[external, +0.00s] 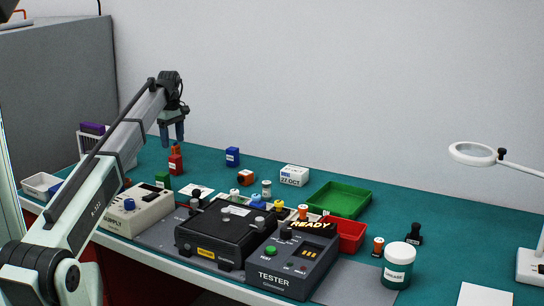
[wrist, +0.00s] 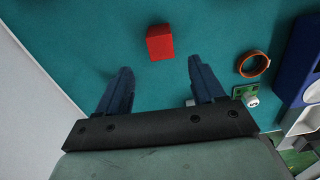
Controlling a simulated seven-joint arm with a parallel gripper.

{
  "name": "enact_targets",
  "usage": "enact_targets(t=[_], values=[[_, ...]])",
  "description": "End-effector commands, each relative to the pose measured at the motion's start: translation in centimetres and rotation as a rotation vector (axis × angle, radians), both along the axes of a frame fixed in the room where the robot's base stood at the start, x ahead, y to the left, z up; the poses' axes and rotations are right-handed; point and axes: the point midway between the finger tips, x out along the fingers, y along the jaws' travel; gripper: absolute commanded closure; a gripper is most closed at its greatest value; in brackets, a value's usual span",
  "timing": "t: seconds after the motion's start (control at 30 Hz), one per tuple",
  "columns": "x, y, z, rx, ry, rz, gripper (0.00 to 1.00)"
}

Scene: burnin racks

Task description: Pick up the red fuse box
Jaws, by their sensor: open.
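A small red box (wrist: 159,42) lies on the teal mat in the wrist view, beyond my fingertips and roughly midway between them. In the external view a red upright item (external: 176,164) stands just below my gripper (external: 172,142); it looks like the same thing, but its label is too small to read. My gripper (wrist: 158,80) is open with nothing between its two blue fingers. It hangs pointing down above the mat, apart from the red box.
An orange ring (wrist: 253,64), a green part (wrist: 245,92) and a large blue item (wrist: 298,55) lie to the right in the wrist view. A blue box (external: 232,157), green tray (external: 340,199), red bin (external: 350,236), power supply (external: 135,212) and tester (external: 292,265) share the bench. The mat around the red box is clear.

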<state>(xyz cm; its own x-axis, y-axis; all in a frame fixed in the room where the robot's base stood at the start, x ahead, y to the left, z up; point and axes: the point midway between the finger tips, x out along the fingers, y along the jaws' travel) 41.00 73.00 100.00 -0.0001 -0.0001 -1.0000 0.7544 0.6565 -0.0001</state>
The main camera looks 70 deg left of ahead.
Motion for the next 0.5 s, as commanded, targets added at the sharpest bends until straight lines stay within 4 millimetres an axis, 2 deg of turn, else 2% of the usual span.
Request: enact_targets(t=[0.03,0.2,0.5], values=[[0.0,-0.1,-1.1,-0.002,0.001,0.000,0.32],[0.0,-0.1,-3.7,-0.002,0.001,0.000,0.32],[0.1,-0.3,-5.4,0.000,0.000,-0.001,0.32]])
